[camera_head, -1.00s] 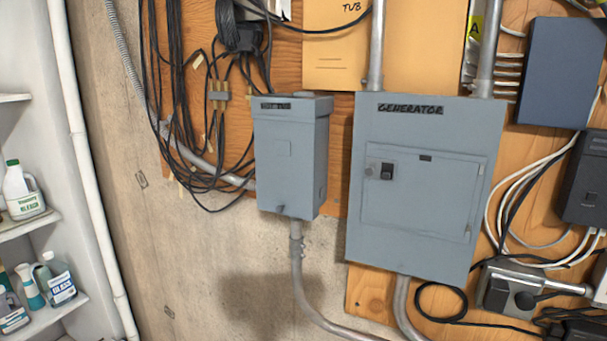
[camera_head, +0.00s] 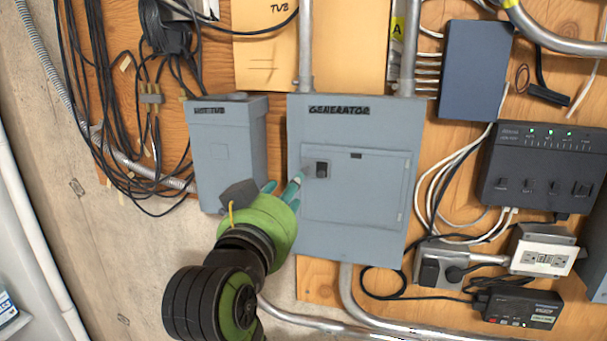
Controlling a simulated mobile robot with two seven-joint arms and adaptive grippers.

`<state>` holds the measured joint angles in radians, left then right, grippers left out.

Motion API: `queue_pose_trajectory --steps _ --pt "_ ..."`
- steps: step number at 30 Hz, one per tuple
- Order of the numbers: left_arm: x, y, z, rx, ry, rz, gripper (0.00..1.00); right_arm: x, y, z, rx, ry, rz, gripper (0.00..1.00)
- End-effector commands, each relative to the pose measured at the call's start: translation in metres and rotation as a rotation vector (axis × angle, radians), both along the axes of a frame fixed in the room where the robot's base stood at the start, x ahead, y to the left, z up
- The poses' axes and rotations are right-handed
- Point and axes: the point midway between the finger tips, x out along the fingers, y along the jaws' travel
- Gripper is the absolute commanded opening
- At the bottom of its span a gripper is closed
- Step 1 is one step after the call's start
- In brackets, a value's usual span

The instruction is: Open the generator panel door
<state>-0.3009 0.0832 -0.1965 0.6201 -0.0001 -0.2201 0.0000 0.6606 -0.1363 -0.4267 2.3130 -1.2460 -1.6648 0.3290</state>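The grey generator panel (camera_head: 355,235), labelled "GENERATOR", is fixed to the wall near the middle of the view. Its inset door (camera_head: 360,190) is shut and lies flat with the front. My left gripper (camera_head: 284,182), green with teal fingers, is just left of the latch. Its two fingers show apart and hold nothing that I can see. One fingertip is close to the latch; I cannot tell whether it touches. My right gripper is not in view.
A smaller grey box (camera_head: 225,150) stands left of the panel, partly behind my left gripper. Black cables (camera_head: 100,110) hang at the left. A dark network box (camera_head: 540,170), white cables and an outlet (camera_head: 543,258) are at the right. Metal conduits run above and below the panel.

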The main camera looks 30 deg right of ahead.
Motion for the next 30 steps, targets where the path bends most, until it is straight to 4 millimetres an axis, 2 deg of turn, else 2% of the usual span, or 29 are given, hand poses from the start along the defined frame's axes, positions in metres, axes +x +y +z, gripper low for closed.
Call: queue_pose_trajectory --steps 1,4,15,21,27,28,29,30 --pt "0.0 0.0 0.001 0.0 0.0 0.0 0.0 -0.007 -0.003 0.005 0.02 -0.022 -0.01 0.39" --pt "0.0 0.0 0.006 0.0 0.0 0.0 0.0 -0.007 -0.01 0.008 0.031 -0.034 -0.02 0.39" --pt "0.001 -0.002 0.034 -0.003 -0.001 -0.002 0.0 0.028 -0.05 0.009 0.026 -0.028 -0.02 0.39" --pt "0.001 -0.006 0.037 -0.007 0.0 -0.004 0.0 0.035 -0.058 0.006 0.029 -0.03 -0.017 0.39" --pt "0.001 -0.006 0.037 -0.007 -0.001 -0.004 0.0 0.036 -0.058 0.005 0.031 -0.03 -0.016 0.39" --pt "0.001 -0.006 0.037 -0.007 -0.001 -0.004 0.0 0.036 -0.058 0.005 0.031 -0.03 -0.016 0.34" --pt "0.001 -0.006 0.037 -0.007 -0.001 -0.004 0.0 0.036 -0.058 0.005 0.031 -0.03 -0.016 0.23" --pt "0.001 -0.006 0.037 -0.007 -0.001 -0.004 0.0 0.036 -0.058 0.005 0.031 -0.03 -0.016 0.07"
